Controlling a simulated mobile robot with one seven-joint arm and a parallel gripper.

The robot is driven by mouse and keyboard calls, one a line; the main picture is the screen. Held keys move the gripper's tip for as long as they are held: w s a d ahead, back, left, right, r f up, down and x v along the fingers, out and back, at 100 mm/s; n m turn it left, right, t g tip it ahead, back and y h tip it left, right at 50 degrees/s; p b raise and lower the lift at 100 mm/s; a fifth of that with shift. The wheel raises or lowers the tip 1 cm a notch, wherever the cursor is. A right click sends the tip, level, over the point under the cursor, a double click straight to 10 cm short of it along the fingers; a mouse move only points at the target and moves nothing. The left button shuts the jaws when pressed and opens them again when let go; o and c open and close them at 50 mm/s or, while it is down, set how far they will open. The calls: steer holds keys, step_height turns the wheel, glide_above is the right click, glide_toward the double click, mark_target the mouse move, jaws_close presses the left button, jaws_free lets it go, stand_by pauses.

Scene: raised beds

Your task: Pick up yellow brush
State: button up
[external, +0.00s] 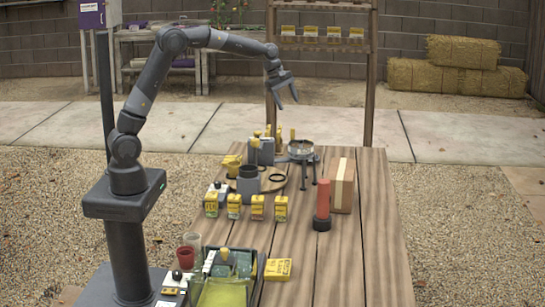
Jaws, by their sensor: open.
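My gripper (287,103) is open and empty, pointing down high above the far end of the wooden table (355,250). Below it and a little to the left, a grey holder (261,152) stands at the back of the table with several small yellow upright pieces at it. A yellow object (231,164) sits left of the holder. I cannot tell which yellow thing, if any, is the yellow brush; they are too small to make out. My gripper is well apart from all of them.
A round dish on dark legs (301,150) stands right of the holder. A red-orange cylinder (323,203) stands beside a tan box (342,187). Several yellow-labelled packets (257,207) form a row. A tray (224,292) and red cup (186,257) are in front. The table's right side is clear.

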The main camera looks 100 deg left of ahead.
steer(key=a+f+n, duration=0.3)
steer(key=a+f, duration=0.2)
steer(key=a, duration=0.1)
steer(key=w+a+f+n, duration=0.1)
steer(key=a+f+n, duration=0.2)
steer(key=a+f, duration=0.2)
steer(key=a+f+n, duration=0.4)
steer(key=a+f, duration=0.1)
steer(key=a, duration=0.4)
steer(key=shift+w+f, duration=0.2)
steer(key=shift+a+f, duration=0.2)
steer(key=shift+f, duration=0.1)
steer(key=x, duration=1)
steer(key=shift+f, duration=0.2)
steer(key=c, duration=1)
steer(key=shift+c, duration=0.4)
steer(key=shift+r, duration=0.15)
